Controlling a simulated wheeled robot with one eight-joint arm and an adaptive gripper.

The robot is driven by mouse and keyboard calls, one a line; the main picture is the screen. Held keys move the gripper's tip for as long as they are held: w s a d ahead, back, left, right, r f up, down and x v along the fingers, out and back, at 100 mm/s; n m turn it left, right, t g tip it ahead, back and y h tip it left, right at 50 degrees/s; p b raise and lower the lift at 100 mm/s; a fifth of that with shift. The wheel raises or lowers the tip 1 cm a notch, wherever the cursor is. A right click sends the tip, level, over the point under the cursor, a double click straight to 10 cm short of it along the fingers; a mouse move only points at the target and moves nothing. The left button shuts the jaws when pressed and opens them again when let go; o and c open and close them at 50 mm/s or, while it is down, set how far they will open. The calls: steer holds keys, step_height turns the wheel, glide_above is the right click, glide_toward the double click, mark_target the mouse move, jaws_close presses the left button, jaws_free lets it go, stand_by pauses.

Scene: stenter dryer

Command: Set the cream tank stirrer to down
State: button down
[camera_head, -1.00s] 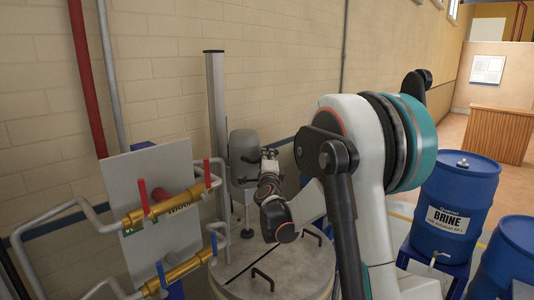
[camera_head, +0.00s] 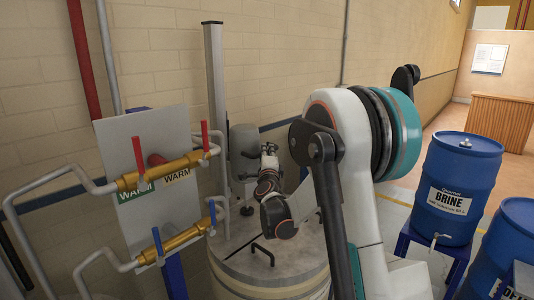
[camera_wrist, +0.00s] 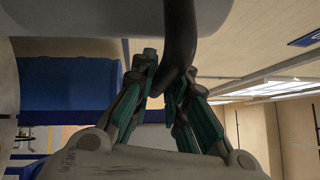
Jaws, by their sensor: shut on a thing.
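The stirrer's grey motor head (camera_head: 243,146) hangs on an upright metal column (camera_head: 214,80) above the round tank (camera_head: 262,290) with a metal lid. A dark handle sticks out from the head; in the wrist view this curved handle (camera_wrist: 180,40) passes down between my fingers. My gripper (camera_head: 268,148) is at the right side of the head, shut on the handle. In the wrist view the gripper (camera_wrist: 166,92) has its teal-padded fingers around it. The fingertip contact is partly hidden.
Brass valves (camera_head: 165,170) with red and blue levers and grey pipes stand at left. A lid handle (camera_head: 262,253) rises from the tank top. A blue brine barrel (camera_head: 455,190) stands at right. A brick wall is close behind the column.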

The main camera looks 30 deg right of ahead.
steer(key=c, duration=1.6)
jaws_free()
steer(key=shift+f, duration=0.35)
steer(key=shift+o, duration=0.2)
steer(key=shift+r, duration=0.15)
steer(key=v, duration=1.2)
steer(key=shift+s, duration=0.1)
